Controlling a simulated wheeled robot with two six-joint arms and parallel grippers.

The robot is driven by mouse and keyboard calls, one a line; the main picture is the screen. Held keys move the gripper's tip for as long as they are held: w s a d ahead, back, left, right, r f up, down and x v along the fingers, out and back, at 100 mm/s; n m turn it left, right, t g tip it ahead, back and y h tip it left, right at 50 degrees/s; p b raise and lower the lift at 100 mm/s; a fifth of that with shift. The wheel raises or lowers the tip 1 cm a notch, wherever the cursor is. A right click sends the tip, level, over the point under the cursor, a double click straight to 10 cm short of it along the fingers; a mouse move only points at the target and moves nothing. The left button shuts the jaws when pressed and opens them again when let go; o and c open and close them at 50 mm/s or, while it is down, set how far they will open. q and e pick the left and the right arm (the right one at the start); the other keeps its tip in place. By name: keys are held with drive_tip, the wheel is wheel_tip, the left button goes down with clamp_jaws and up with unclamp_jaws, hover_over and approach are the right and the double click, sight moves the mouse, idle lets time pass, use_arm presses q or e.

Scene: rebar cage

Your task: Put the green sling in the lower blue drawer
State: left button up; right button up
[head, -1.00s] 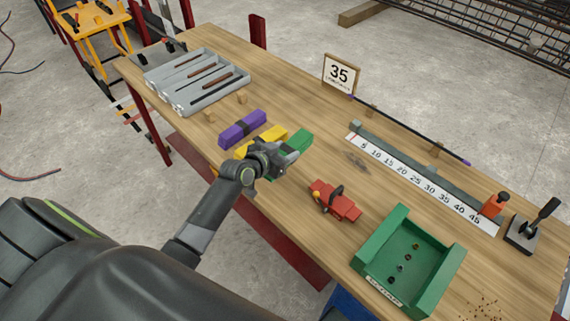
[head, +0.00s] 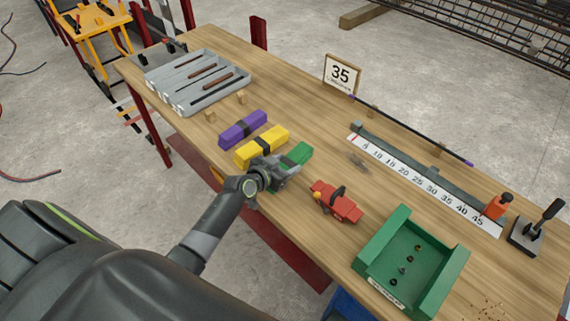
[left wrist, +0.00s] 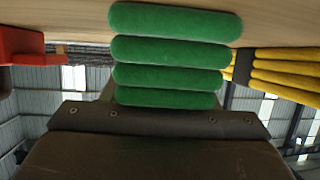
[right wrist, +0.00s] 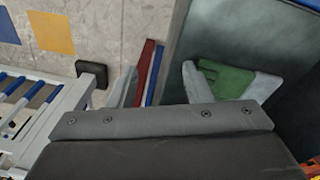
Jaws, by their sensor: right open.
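The green sling (head: 298,154) is a folded bundle near the table's front edge, right of the yellow sling. My left gripper (head: 280,172) is closed around its middle. In the left wrist view the sling's stacked green folds (left wrist: 170,75) fill the space in front of the palm; whether it clears the tabletop is hard to tell. A blue surface (head: 345,306) under the table's front edge may belong to the drawer unit; no drawer is clearly seen in the head view. My right gripper (right wrist: 160,78) is open and empty, seen only in its wrist view.
Left of the green sling lie a yellow sling (head: 262,146) and a purple sling (head: 242,129). A grey tray (head: 163,99) stands at the far left.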

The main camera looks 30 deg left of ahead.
use_arm(q)
drive_tip(key=shift+o, duration=1.1)
drive_tip(key=shift+s, duration=0.1)
drive_tip(key=b+v, duration=0.2)
drive_tip(key=v, duration=1.5)
drive_tip(key=shift+s+d, duration=0.25)
drive_tip(key=shift+s, duration=0.05)
drive_tip(key=shift+f, duration=0.2)
